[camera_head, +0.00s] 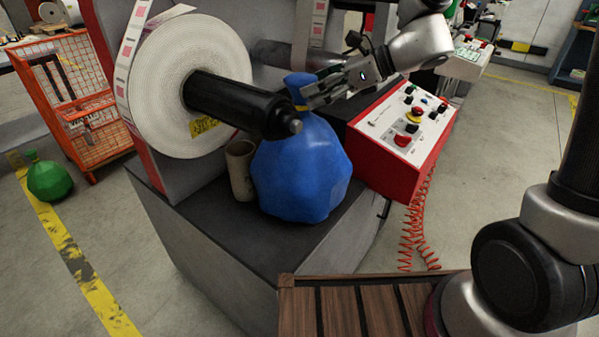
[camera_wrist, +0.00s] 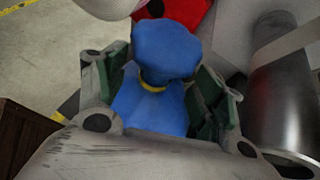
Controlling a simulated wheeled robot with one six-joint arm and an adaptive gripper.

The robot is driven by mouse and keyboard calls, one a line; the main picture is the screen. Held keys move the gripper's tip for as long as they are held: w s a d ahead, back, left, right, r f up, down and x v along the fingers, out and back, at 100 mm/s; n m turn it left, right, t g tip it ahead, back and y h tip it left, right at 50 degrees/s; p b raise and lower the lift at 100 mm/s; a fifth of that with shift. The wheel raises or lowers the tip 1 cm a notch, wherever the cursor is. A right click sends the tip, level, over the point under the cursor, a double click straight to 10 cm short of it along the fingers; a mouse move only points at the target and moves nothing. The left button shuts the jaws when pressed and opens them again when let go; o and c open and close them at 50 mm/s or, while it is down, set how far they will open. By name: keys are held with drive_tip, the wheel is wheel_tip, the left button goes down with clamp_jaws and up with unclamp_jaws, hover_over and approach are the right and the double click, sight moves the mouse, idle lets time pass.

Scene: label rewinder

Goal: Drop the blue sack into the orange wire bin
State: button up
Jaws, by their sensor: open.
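The blue sack (camera_head: 300,175) stands upright on the dark machine top, its neck tied with a yellow band. My gripper (camera_head: 308,97) is at the sack's neck, reaching in from the right. In the wrist view the sack's gathered top (camera_wrist: 165,50) lies between the two fingers of my gripper (camera_wrist: 158,95), which are apart on either side of it. I cannot tell whether a finger touches the neck. The orange wire bin (camera_head: 70,95) stands on the floor at the far left.
The big label roll (camera_head: 170,85) and its black spindle (camera_head: 235,105) are close to the sack's left. A cardboard tube (camera_head: 240,170) stands beside the sack. A red and white control box (camera_head: 405,135) is to the right. A green sack (camera_head: 48,180) lies on the floor near the bin.

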sight(301, 96)
drive_tip(key=x, duration=0.4)
drive_tip(key=shift+a+f, duration=0.2)
drive_tip(key=shift+f, duration=0.1)
clamp_jaws()
drive_tip(key=shift+w+r, duration=0.1)
